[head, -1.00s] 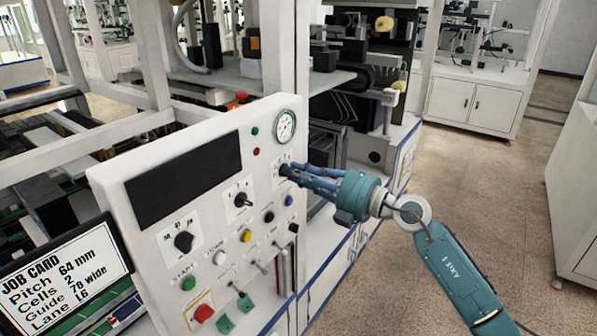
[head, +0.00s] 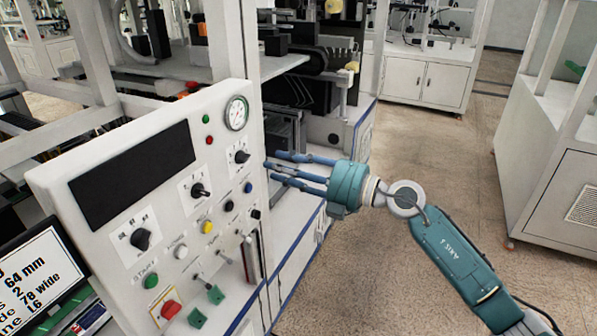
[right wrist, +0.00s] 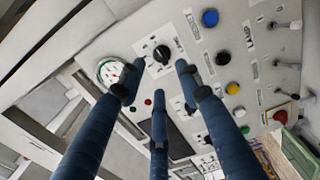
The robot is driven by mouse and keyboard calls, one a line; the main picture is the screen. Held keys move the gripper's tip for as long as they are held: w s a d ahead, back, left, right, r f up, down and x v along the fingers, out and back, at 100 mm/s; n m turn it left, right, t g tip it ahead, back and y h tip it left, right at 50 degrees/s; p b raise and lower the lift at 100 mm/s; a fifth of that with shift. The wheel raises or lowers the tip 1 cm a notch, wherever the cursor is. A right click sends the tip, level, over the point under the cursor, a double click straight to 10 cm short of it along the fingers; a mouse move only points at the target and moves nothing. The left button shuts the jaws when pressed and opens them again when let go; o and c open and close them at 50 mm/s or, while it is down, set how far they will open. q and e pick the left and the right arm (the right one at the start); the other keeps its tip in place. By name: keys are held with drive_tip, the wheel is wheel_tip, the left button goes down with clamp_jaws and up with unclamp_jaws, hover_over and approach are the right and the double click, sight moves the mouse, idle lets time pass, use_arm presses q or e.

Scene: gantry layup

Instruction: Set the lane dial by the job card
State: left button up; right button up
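The white control panel (head: 75,190) carries three black dials: a lower-left one (head: 141,239), a middle one (head: 199,190) and an upper-right one (head: 241,156). Their labels are too small to read, so I cannot tell which is the lane dial. My right gripper (head: 270,166) is open and empty, just right of the upper-right dial and apart from it. In the right wrist view, that dial (right wrist: 162,54) shows beyond the spread blue fingers (right wrist: 158,88). The job card screen (head: 35,280) is partly cut off; "64 mm", "78 wide" and "L6" are readable. My left gripper is out of view.
A round gauge (head: 237,113) sits above the upper-right dial. Coloured buttons, such as the yellow one (head: 207,227), and toggle levers lie below the dials. A red button (head: 170,309) is at the bottom. Open floor (head: 430,170) lies to the right.

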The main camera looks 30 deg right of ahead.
drive_tip(key=v, duration=0.5)
idle(0.3)
